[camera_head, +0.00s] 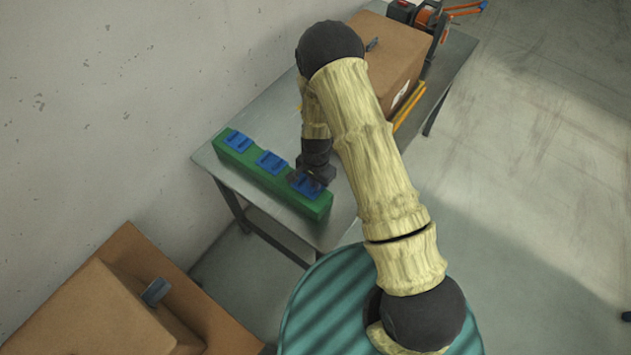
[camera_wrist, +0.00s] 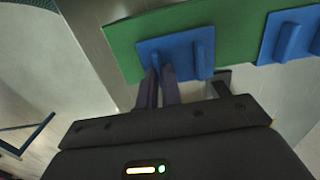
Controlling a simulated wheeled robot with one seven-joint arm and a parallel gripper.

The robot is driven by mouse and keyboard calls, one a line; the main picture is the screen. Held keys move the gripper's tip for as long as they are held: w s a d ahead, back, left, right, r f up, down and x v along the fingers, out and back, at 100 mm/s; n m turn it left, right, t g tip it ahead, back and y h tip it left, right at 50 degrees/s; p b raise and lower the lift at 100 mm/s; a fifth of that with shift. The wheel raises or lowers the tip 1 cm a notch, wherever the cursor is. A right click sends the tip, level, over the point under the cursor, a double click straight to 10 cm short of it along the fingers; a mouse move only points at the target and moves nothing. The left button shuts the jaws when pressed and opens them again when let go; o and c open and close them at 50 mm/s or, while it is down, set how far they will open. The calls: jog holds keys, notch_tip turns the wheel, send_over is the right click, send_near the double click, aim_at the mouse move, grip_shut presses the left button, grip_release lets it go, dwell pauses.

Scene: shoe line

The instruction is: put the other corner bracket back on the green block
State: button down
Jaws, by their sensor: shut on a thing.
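The green block (camera_head: 256,181) lies along the near-left edge of the grey table, with three blue brackets along its top. The far-left bracket (camera_head: 238,141) and middle bracket (camera_head: 271,162) show clear of my gripper (camera_head: 301,177). The near-right bracket (camera_head: 311,188) is under my gripper and partly hidden by it. In the wrist view, my gripper's fingers (camera_wrist: 159,72) are close together at the left rib of that bracket (camera_wrist: 180,48), shut on it. The bracket is over the green block (camera_wrist: 228,22); whether it rests fully flat I cannot tell.
A brown box (camera_head: 397,45) stands at the table's far end, beside yellow strips (camera_head: 410,106) and an orange-and-black device (camera_head: 430,20). Another brown box (camera_head: 95,315) is at lower left. The grey table (camera_head: 330,225) is bare around the block's near end.

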jog(key=shift+f, duration=0.15)
dwell(0.4)
jog(key=c, duration=1.1)
grip_release()
jog(key=shift+r+p, duration=2.3)
jog(key=shift+r, duration=1.25)
